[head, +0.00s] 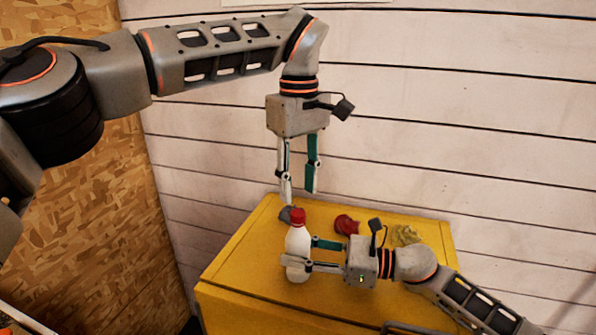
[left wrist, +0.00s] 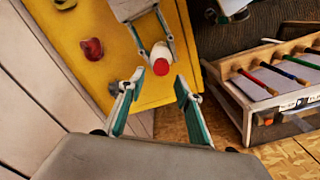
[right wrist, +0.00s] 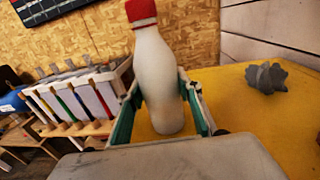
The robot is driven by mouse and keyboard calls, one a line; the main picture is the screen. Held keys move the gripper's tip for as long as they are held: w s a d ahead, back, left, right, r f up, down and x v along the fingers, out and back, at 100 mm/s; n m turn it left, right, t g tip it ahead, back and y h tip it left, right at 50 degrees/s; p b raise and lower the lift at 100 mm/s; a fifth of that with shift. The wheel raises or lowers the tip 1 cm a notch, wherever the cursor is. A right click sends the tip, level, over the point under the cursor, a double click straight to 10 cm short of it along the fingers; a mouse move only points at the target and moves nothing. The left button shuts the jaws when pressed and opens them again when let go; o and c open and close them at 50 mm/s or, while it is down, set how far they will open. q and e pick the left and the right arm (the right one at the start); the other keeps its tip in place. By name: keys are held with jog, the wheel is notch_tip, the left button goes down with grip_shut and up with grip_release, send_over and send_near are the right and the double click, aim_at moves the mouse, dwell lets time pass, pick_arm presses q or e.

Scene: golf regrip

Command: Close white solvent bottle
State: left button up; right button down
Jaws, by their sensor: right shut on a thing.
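The white solvent bottle (head: 298,240) stands upright on the yellow cabinet top, with a red cap (head: 298,216) on its neck. It shows large in the right wrist view (right wrist: 158,80), where its red cap (right wrist: 141,12) is at the top edge. My right gripper (head: 298,256) is shut on the bottle's body from the right side. My left gripper (head: 298,190) points down above the cap, its fingers apart and empty. In the left wrist view the red cap (left wrist: 161,66) lies beyond my open left fingers (left wrist: 152,92). I cannot tell how tightly the cap sits.
The yellow cabinet (head: 240,262) stands against a white plank wall. A dark grey lump (right wrist: 266,77), a red lump (head: 346,224) and a yellowish lump (head: 406,235) lie on it. A wooden rack with golf clubs (left wrist: 268,90) stands off to the side. Space above the cabinet is open.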

pick_arm(q)
jog(key=n, duration=0.7)
jog(key=shift+r, duration=0.15)
jog(key=n, duration=0.7)
jog(key=shift+s+r, duration=0.1)
jog(key=shift+r, duration=0.1)
jog(key=n, duration=0.4)
jog(key=shift+r, duration=0.1)
jog(key=n, duration=0.3)
jog(key=shift+r+n, duration=0.1)
jog(key=shift+n, duration=0.3)
jog(key=n, duration=0.7)
jog(key=shift+r, duration=0.2)
jog(key=n, duration=0.5)
jog(key=shift+r, duration=0.15)
jog(key=n, duration=0.5)
jog(key=shift+r+n, duration=0.15)
jog(key=shift+n, duration=0.25)
jog(key=n, duration=0.5)
jog(key=shift+r, duration=0.15)
jog(key=n, duration=0.6)
jog(key=shift+r+n, duration=0.15)
jog(key=shift+n, duration=0.25)
